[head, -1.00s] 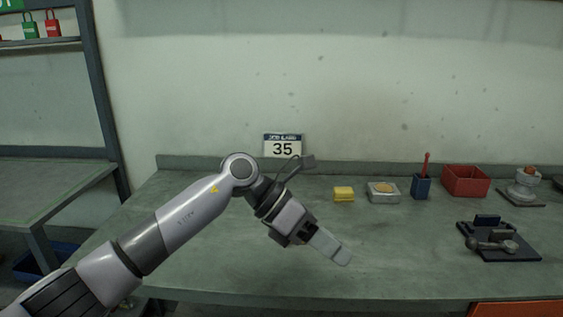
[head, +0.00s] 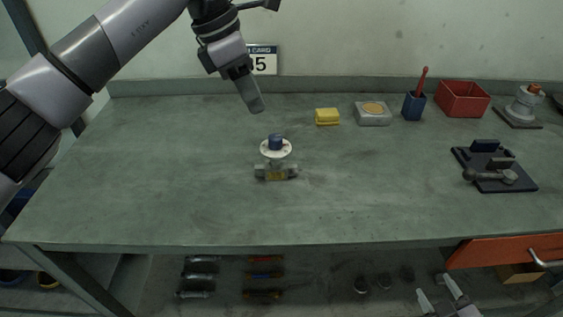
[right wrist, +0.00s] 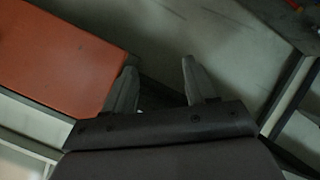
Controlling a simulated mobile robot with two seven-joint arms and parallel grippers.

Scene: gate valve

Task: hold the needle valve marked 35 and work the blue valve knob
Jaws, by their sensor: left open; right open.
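The needle valve (head: 275,172) stands on the green bench, left of the middle in the head view. It has a grey body, a white round flange and a blue knob (head: 275,142) on top. My right gripper (head: 438,300) is low at the front right, below the bench top. In the right wrist view its two fingers (right wrist: 158,88) are spread with nothing between them.
On the bench are a yellow block (head: 327,116), a grey tin (head: 373,113), a blue cup with a red tool (head: 413,106), a red bin (head: 463,98) and a dark plate with a fixture (head: 494,168). An orange drawer (head: 500,248) sticks out at front right. The bench left of the valve is clear.

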